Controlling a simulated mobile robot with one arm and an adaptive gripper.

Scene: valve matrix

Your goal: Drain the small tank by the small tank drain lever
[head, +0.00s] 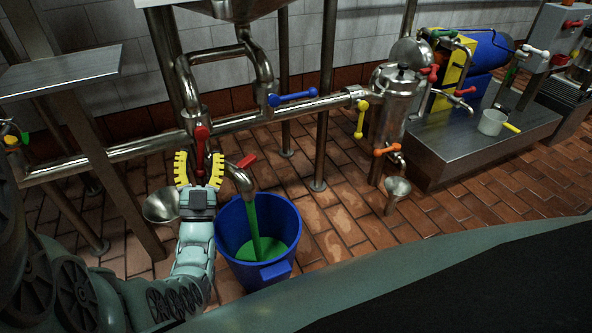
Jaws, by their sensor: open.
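My gripper (199,167), with yellow toothed fingers, is open around the lower end of a red lever (201,138) on the horizontal steel pipe. I cannot tell whether the fingers touch it. To its right a second red lever (246,160) sits on a downturned spout (240,180). Green liquid (254,222) runs from this spout into a blue bucket (231,218), which holds a green pool. A small steel tank (393,105) stands to the right, with an orange lever (386,151) at its lower outlet. I cannot tell which lever is the named drain lever.
A blue lever (292,96) and a yellow lever (359,118) sit on the piping. Steel funnels stand left of the bucket (161,206) and below the orange lever (396,188). Steel posts rise behind the pipe. Brick floor (330,215) is clear right of the bucket.

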